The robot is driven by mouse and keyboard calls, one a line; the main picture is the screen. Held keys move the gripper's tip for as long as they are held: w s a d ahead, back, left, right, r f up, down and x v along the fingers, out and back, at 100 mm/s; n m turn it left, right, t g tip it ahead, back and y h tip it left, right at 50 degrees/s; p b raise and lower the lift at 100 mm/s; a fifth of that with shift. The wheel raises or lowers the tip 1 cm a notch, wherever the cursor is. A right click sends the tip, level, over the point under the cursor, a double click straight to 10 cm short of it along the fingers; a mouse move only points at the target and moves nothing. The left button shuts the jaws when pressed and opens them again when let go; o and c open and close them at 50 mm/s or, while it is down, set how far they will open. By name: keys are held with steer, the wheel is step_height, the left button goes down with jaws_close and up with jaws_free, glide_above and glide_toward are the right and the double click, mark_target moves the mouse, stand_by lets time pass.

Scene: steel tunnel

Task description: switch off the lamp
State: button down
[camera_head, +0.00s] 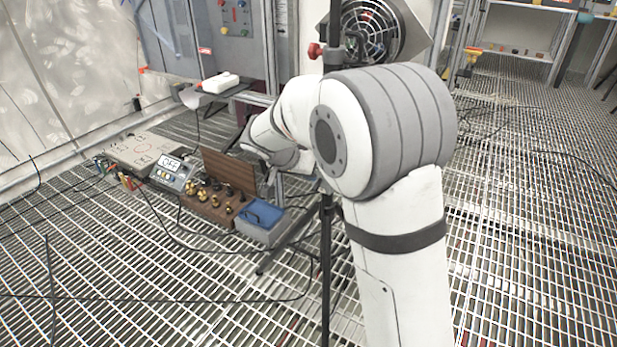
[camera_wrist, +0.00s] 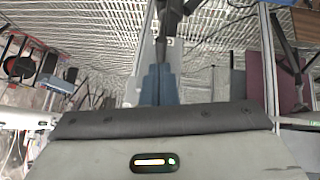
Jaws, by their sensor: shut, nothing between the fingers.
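I cannot pick out a lamp or its switch with certainty in either view. In the head view my arm hides most of the gripper.
A round caged fan (camera_head: 372,28) is behind my arm. A wooden box with brass fittings (camera_head: 215,203), a blue-lidded box (camera_head: 262,220) and a meter box (camera_head: 172,172) stand at left. A control panel (camera_head: 236,17) is behind. Cables lie over the grating; the right floor is mostly open.

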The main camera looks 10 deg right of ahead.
steer(key=shift+r, duration=0.1)
steer(key=s+a+r+p, duration=0.2)
steer(key=s+a+r, duration=0.5)
steer(key=a, duration=0.1)
steer(key=shift+r+p, duration=0.2)
steer(key=shift+p, duration=0.15)
steer(key=shift+s+a, duration=0.1)
steer(key=s+d+r+n+g+y+p, duration=0.1)
steer(key=s+d+r+n+y+p, duration=0.1)
steer(key=s+d+r+p, duration=0.2)
steer(key=s+d+r+n+y+p, duration=0.2)
steer(key=s+d+r+p, duration=0.3)
steer(key=s+r+p, duration=0.4)
steer(key=s+d+r+n+g+y+p, duration=0.1)
steer(key=s+d+r+p, duration=0.4)
steer(key=s+p, duration=0.6)
steer(key=shift+s+d+r+n+g+y, duration=0.3)
steer(key=shift+r+n+y, duration=0.35)
steer(key=shift+r, duration=0.5)
